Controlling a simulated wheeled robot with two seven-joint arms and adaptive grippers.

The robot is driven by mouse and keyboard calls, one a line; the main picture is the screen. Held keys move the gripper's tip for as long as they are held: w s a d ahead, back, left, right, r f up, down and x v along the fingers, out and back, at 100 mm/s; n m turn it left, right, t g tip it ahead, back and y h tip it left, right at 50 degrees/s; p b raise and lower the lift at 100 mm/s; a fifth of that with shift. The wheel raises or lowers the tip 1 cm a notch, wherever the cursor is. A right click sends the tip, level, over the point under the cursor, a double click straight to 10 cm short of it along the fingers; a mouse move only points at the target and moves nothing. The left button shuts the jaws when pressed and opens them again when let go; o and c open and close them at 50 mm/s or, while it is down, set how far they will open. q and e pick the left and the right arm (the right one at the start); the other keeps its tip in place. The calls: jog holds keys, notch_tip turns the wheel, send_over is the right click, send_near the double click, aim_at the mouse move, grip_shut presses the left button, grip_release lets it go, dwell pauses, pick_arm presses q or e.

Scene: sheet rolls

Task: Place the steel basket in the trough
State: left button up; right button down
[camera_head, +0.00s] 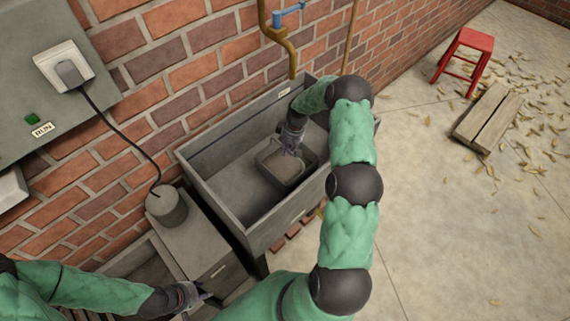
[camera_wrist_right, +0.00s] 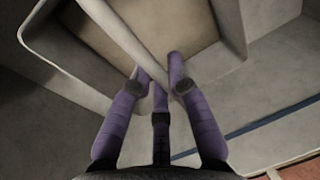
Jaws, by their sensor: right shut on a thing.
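The steel basket (camera_head: 268,166) is a grey rectangular box with a brownish inside, seen within the walls of the large grey trough (camera_head: 228,219) against the brick wall. I cannot tell if its base touches the trough floor. My right gripper (camera_head: 290,150) reaches down from above and is shut on the basket. In the right wrist view, the purple fingers (camera_wrist_right: 160,78) close around a pale bar crossing the basket (camera_wrist_right: 75,62). My left gripper (camera_head: 200,292) is low at the left, near a grey box, away from the basket; its finger opening is unclear.
A grey cylinder (camera_head: 166,207) with a black cable stands on a grey box (camera_head: 205,240) left of the trough. A brass pipe with a blue tap (camera_head: 289,15) rises behind the trough. A red stool (camera_head: 468,55) and wooden planks (camera_head: 488,117) are on the leaf-strewn floor at right.

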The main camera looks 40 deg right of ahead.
aim_at(286, 164)
jog(key=shift+w+f+b, duration=0.1)
jog(key=shift+f+b, duration=0.8)
jog(key=shift+f, duration=2.55)
jog(key=c, duration=1.2)
grip_release()
jog(key=shift+f, duration=0.1)
jog(key=shift+r, duration=0.3)
notch_tip(286, 164, up, 12)
jog(key=s+d+p, duration=0.1)
jog(key=p, duration=0.2)
jog(key=shift+d+f+p, duration=0.2)
jog(key=shift+d+p, duration=0.15)
jog(key=shift+s, duration=0.1)
